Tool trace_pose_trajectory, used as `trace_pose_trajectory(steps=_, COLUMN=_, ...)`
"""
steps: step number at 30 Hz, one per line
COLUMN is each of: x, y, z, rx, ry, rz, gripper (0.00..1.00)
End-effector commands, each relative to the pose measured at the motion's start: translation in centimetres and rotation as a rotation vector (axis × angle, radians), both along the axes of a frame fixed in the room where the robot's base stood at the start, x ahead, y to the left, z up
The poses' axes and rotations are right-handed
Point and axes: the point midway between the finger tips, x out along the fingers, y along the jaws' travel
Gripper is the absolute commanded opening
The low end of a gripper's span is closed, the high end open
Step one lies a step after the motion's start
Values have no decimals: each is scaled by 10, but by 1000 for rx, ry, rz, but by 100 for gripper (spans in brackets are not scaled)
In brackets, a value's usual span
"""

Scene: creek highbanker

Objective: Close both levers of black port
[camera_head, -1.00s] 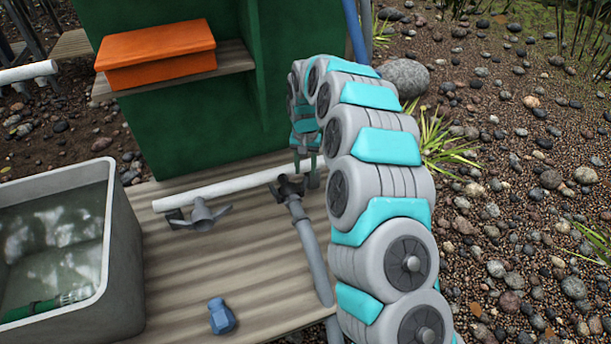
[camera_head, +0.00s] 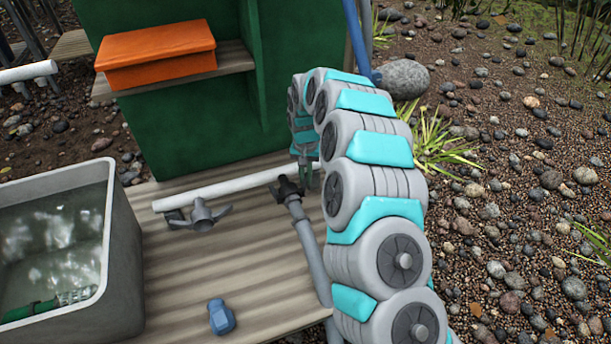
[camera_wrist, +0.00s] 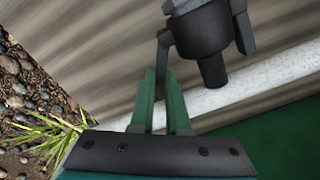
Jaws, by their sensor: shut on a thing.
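The black port (camera_head: 289,188) sits on the white pipe at the right, with a grey hose (camera_head: 309,245) running from it toward the front. In the wrist view the black port (camera_wrist: 205,32) is close up. One dark lever (camera_wrist: 163,55) stands out from its side and reaches down between my fingers. The other lever (camera_wrist: 243,30) lies close along the port's opposite side. My gripper (camera_wrist: 162,90) has green fingers shut on the near lever's end. In the head view my gripper (camera_head: 306,172) is just right of the port, partly hidden by my arm.
A grey port (camera_head: 203,214) with two spread levers is on the same white pipe (camera_head: 230,187), to the left. A blue fitting (camera_head: 221,317) lies on the ribbed deck (camera_head: 190,270). A grey water tub (camera_head: 125,255) stands left. A green panel (camera_head: 190,120) rises behind.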

Motion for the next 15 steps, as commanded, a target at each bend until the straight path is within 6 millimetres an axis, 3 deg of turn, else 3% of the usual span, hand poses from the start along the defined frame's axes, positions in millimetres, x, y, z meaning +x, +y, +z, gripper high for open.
trace_pose_trajectory(steps=11, x=0, y=0, z=0, rx=0, ry=0, rz=7, gripper=0)
trace_pose_trajectory(steps=15, x=0, y=3, z=1, rx=-2, ry=0, rz=85, gripper=0)
